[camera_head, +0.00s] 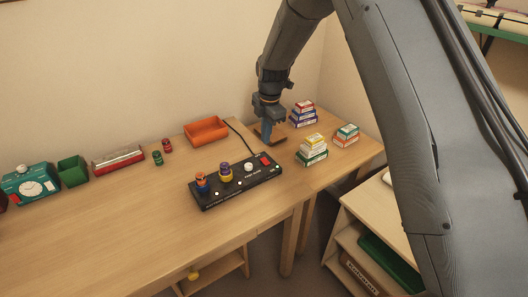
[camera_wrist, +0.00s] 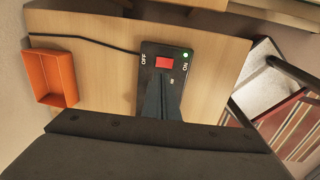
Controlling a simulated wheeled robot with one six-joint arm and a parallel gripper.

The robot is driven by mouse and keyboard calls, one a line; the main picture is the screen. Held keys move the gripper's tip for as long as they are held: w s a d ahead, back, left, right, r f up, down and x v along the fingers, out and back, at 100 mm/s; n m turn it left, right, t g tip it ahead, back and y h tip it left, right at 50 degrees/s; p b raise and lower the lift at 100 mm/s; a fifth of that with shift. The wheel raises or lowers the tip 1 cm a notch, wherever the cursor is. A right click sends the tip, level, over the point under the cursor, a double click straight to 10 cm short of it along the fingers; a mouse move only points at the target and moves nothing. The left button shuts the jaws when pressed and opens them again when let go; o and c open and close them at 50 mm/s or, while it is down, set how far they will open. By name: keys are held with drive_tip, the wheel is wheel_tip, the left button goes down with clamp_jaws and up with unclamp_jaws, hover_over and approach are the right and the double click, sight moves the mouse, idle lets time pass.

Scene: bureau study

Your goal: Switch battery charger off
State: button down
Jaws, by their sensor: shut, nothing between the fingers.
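The battery charger (camera_head: 235,180) is a long black box on the wooden desk. A red rocker switch (camera_head: 265,158) sits at its right end, and round batteries or caps stand on its top. In the wrist view the red switch (camera_wrist: 164,62) lies between the words OFF, on the left, and ON, on the right. A small green light (camera_wrist: 185,54) glows by ON. My gripper (camera_head: 267,140) is shut and empty, pointing down near the switch end. In the wrist view its fingertips (camera_wrist: 165,82) reach over the charger just below the switch; contact cannot be told.
An orange tray (camera_head: 206,131) stands behind the charger, with a black cable nearby. Stacks of small boxes (camera_head: 313,150) stand to the right. A green bin (camera_head: 73,171), a red-and-white box (camera_head: 118,158) and a teal device (camera_head: 31,185) stand left. The desk's front is clear.

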sight(266, 163)
drive_tip(key=f+p, duration=0.1)
drive_tip(key=f, duration=0.2)
drive_tip(key=f+p, duration=0.1)
drive_tip(key=f, duration=0.2)
drive_tip(key=w+f+p, duration=0.1)
drive_tip(key=f, duration=0.2)
drive_tip(key=shift+a, duration=0.3)
drive_tip(key=shift+f, duration=0.1)
drive_tip(key=shift+w+a+f+b, duration=0.1)
drive_tip(key=shift+f+b, duration=0.2)
drive_tip(key=shift+b, duration=0.45)
drive_tip(key=shift+s, duration=0.25)
drive_tip(key=shift+s+d+f+p, duration=0.1)
drive_tip(key=shift+s+d+p, duration=0.35)
drive_tip(key=shift+s, duration=0.1)
drive_tip(key=shift+s+d, duration=0.1)
drive_tip(key=shift+s, duration=0.05)
